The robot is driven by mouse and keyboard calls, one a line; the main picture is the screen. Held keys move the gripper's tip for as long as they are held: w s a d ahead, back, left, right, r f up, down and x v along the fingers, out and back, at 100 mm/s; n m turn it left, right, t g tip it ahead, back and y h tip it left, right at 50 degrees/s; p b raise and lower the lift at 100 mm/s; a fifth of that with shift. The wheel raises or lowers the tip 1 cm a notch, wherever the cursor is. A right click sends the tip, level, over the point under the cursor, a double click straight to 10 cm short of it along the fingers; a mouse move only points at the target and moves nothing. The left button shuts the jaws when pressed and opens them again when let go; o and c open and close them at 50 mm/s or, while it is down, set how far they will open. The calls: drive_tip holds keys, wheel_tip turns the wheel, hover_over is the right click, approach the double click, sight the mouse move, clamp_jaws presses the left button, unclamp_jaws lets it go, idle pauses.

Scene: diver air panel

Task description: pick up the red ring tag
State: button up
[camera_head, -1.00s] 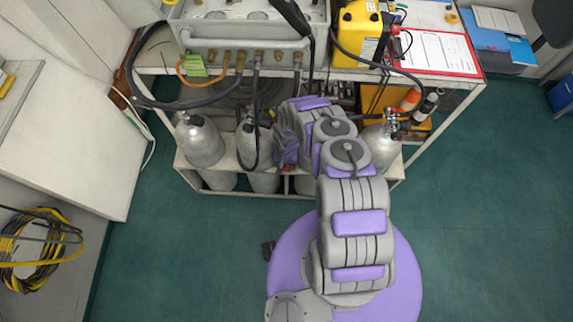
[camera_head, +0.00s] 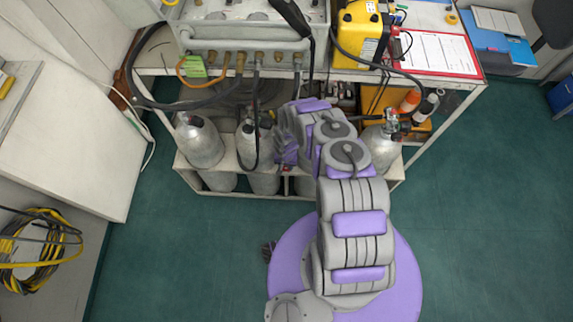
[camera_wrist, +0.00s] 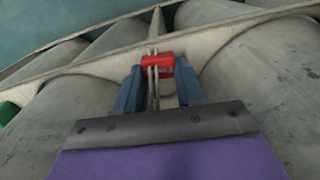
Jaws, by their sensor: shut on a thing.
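The red ring tag (camera_wrist: 158,62) shows in the wrist view, between the tips of the two blue fingers of my gripper (camera_wrist: 157,84). The fingers are shut on it. Thin pale strands run down across the tag and between the fingers. The tag lies in front of a pale rack bar, with large grey cylinders on both sides.
Grey cylinders (camera_head: 199,144) stand in the low white rack (camera_head: 184,175) under the bench. Black hoses hang from the air panel (camera_head: 250,33) close to my arm. A yellow case (camera_head: 357,32) and a red-edged sheet (camera_head: 440,52) are on the bench. Green floor in front is clear.

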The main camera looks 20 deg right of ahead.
sight(286, 167)
drive_tip(key=shift+r, duration=0.45)
wheel_tip(286, 167, up, 3)
drive_tip(key=shift+w+r+p, duration=0.1)
drive_tip(key=shift+p, duration=0.65)
drive_tip(key=s+a+p, duration=0.1)
drive_tip(key=s+p, duration=0.2)
drive_tip(key=s, duration=1.3)
drive_tip(key=shift+r, duration=0.45)
